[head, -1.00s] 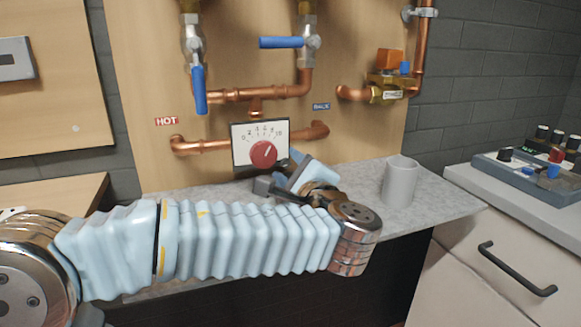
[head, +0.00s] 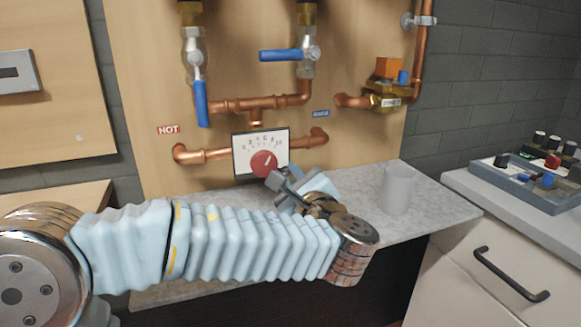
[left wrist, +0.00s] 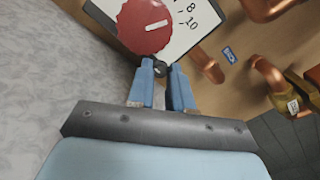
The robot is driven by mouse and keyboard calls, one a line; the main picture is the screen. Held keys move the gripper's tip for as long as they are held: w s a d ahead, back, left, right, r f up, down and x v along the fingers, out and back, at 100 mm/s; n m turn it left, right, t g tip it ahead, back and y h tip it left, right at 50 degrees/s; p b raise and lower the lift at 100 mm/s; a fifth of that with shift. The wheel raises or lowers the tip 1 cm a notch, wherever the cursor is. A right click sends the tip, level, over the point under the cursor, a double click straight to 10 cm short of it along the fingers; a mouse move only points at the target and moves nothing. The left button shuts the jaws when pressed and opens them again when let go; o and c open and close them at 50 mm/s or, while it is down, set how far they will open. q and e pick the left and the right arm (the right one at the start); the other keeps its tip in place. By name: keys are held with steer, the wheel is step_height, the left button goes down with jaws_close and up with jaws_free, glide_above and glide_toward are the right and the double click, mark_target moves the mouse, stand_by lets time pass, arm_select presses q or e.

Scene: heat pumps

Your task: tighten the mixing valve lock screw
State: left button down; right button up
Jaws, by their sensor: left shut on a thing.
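The mixing valve (head: 245,160) is a white scale plate with a red round knob (head: 263,164) on the copper pipework; its white pointer mark points up and to the right. In the left wrist view the red knob (left wrist: 145,25) is just beyond my fingertips. My left gripper (head: 277,181) is at the lower right edge of the plate. The screw is hidden in the head view. My right gripper is not in view.
A grey cup (head: 397,188) stands on the stone counter (head: 432,208) right of my wrist. Blue-handled valves (head: 281,55) hang above the mixing valve. A brass valve with an orange top (head: 388,68) is at the right. A control box (head: 530,180) sits on the right cabinet.

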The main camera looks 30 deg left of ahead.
arm_select(q)
steer(key=c, duration=1)
jaws_free()
steer(key=shift+c, duration=0.2)
steer(key=shift+d, duration=0.1)
steer(key=b+v, duration=0.2)
steer(key=v, duration=1.1)
steer(key=shift+s+d, duration=0.2)
steer(key=shift+s, duration=0.1)
